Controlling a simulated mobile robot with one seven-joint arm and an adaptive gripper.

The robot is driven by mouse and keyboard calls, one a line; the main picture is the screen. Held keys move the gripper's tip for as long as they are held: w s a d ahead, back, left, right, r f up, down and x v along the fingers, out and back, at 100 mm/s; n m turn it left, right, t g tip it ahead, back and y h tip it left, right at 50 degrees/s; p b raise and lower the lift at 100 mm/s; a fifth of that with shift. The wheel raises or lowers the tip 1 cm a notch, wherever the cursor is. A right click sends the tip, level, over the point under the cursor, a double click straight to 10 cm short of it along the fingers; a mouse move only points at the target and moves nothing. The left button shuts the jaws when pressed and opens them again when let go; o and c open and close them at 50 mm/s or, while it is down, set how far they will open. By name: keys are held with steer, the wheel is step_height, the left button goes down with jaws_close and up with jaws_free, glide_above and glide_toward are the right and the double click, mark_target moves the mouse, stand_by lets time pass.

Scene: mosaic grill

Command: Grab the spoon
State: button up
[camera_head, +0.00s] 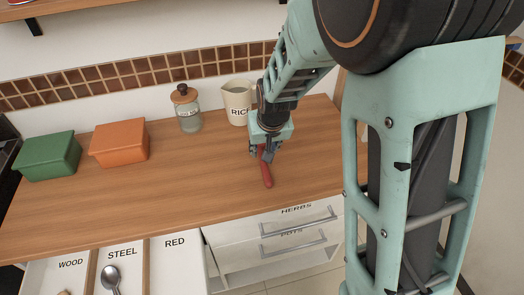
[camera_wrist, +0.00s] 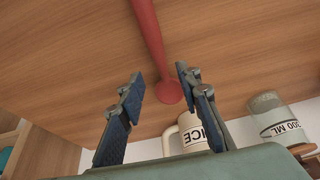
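A red spoon (camera_head: 266,174) lies on the wooden counter under my gripper (camera_head: 264,152). The wrist view shows the red spoon (camera_wrist: 150,35) with its long handle running to the top edge and its rounder end near the fingers. My gripper (camera_wrist: 159,78) is open, with one blue-padded finger on each side of the spoon's line. The fingers do not appear to touch the spoon; their exact height above it is hard to tell. In the head view the gripper hides the spoon's far end. A steel spoon (camera_head: 111,275) lies in the open drawer's STEEL compartment.
A beige pitcher (camera_head: 237,101) labelled RICE and a glass jar (camera_head: 188,112) stand behind my gripper. An orange box (camera_head: 119,142) and a green box (camera_head: 48,156) stand at the left. The open drawer (camera_head: 177,272) has WOOD, STEEL and RED compartments. The counter's middle (camera_head: 165,195) is clear.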

steer(key=x, duration=0.4)
steer(key=shift+s+a+f, duration=0.1)
jaws_close()
